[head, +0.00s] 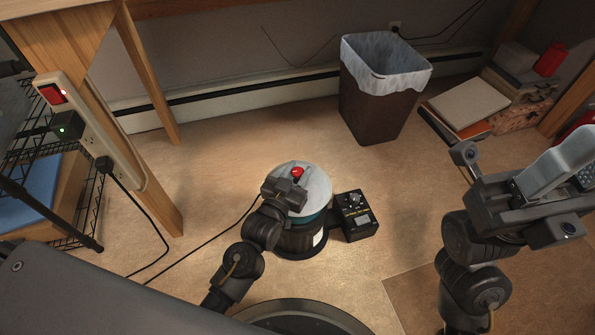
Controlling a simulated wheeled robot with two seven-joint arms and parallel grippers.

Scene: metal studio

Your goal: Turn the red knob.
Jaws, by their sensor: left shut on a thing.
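The red knob (297,171) shows on top of a round device with a pale disc top (318,185) and a dark body, standing on the floor in the middle of the head view. My left gripper (295,178) is over the disc and shut on the red knob. It hides part of the knob and the near left part of the disc. My right arm is at the right of the view, well away from the device. The opening of its gripper (468,160) does not show clearly.
A small black box with a dial (355,215) stands close to the right of the device. A cable runs over the floor at left. A lined waste bin (375,105) stands by the wall. A power strip (95,130) is on the wooden leg. The floor between is clear.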

